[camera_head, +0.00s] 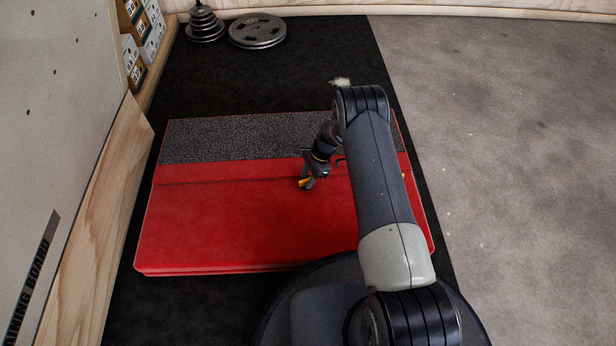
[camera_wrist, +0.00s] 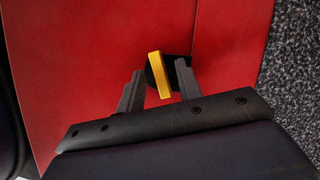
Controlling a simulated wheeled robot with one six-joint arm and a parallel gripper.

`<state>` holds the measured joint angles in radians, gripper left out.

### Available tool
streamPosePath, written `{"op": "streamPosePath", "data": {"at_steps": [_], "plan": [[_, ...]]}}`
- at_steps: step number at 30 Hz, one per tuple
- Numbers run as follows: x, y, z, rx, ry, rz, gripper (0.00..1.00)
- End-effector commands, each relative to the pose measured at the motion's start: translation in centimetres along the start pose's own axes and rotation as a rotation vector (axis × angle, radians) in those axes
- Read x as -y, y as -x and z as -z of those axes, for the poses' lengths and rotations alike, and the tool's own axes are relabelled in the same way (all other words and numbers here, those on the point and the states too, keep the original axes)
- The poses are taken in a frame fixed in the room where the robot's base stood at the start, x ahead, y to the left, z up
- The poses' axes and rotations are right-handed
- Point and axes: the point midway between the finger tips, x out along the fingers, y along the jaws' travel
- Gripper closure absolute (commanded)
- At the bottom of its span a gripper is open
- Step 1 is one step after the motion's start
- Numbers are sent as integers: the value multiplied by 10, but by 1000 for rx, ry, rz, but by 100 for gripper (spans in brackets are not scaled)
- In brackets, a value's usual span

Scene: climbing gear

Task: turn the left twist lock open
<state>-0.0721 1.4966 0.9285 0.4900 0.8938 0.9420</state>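The left twist lock has a yellow bar-shaped tab (camera_wrist: 159,75) on a dark base plate (camera_wrist: 180,72), set on a red pad (camera_wrist: 90,50). In the wrist view the tab lies between my gripper's (camera_wrist: 160,67) two dark fingers, with a gap visible on each side. The fingers are open, and I cannot tell how deep they reach around the tab. In the head view my gripper (camera_head: 309,182) is at the pad's seam and the yellow tab (camera_head: 304,183) shows beside its fingers; the base plate is hidden there.
A small yellow spot (camera_head: 403,176) shows at the right, mostly hidden by my arm. A grey textured strip (camera_head: 230,140) runs along the pad's far side. Weight plates (camera_head: 257,31) lie on the black mat behind; a wooden board wall (camera_head: 90,220) stands left.

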Motion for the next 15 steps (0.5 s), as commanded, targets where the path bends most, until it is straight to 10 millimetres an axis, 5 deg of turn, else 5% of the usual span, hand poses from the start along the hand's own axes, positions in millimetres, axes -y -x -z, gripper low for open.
{"op": "streamPosePath", "data": {"at_steps": [15], "plan": [[0,0,0,0,0,0,100]]}}
